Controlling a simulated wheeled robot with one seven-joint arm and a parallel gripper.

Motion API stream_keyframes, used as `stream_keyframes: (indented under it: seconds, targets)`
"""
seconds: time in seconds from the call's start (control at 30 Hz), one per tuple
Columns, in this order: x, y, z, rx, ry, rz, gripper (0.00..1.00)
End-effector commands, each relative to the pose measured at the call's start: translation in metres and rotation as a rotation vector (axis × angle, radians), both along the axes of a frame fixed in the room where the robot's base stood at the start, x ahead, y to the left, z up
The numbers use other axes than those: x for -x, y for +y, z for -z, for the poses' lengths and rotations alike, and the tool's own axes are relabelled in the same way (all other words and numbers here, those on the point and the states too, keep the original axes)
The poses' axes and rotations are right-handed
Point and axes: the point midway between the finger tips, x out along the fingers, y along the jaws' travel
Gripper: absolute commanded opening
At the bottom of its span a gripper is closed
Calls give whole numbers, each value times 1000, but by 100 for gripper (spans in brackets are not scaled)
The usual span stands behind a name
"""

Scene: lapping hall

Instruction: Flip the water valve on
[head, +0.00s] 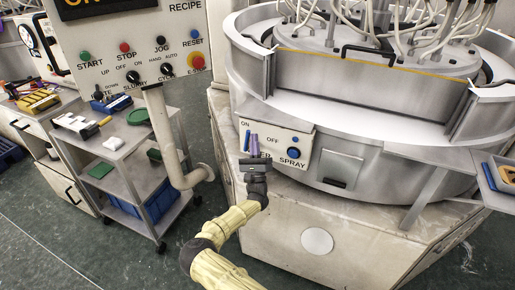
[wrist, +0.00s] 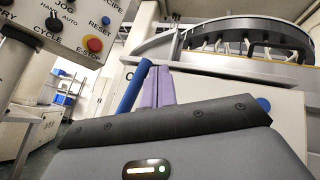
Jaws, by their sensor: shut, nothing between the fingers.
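The water valve is on a white panel (head: 304,137) on the side of the round machine, marked ON at upper left and OFF to the right. Its blue lever (wrist: 134,90) rises on a slant in the wrist view; in the head view it is mostly hidden behind my gripper. My gripper (head: 254,140) is in front of the panel's left part, with its purple fingers (wrist: 158,86) shut and empty. The fingers are just right of the lever in the wrist view; I cannot tell whether they touch it. The lever's pivot is hidden.
A blue SPRAY knob (head: 293,153) is on the same panel. A control box (head: 137,47) with buttons and a red E-stop hangs at upper left on a bent post (head: 163,140). A grey cart (head: 118,138) with tools stands at left. A metal shelf sticks out at right.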

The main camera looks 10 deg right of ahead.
Motion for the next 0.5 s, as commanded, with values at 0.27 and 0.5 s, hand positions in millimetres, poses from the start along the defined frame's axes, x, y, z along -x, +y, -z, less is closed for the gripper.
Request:
stream_keyframes:
  seconds: [0.27,0.5]
  targets:
    - [-7,3,-1,26,19,-2,0]
    - [-7,3,-1,27,18,-3,0]
